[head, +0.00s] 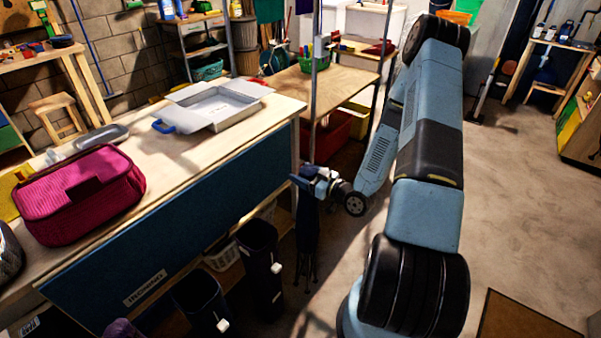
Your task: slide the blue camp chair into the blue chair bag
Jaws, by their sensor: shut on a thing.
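The folded camp chair (305,240) is a slim, dark blue bundle hanging roughly upright with its thin leg ends at the bottom. My gripper (303,182) is shut on its upper part, beside the right end of the workbench. Two dark, open-topped bags with white toggles stand in front of the bench: one nearer the chair (258,268) and one further left (201,304). Both look dark navy or black, so I cannot tell for sure which is the blue chair bag. The chair hangs to the right of the nearer bag, apart from it and outside both bags.
The workbench (165,165) carries a magenta bag (82,195) and a grey-white tray (212,106). A purple item (122,328) shows at the bottom edge. A white basket (222,254) sits under the bench. Metal shelf posts stand behind my gripper.

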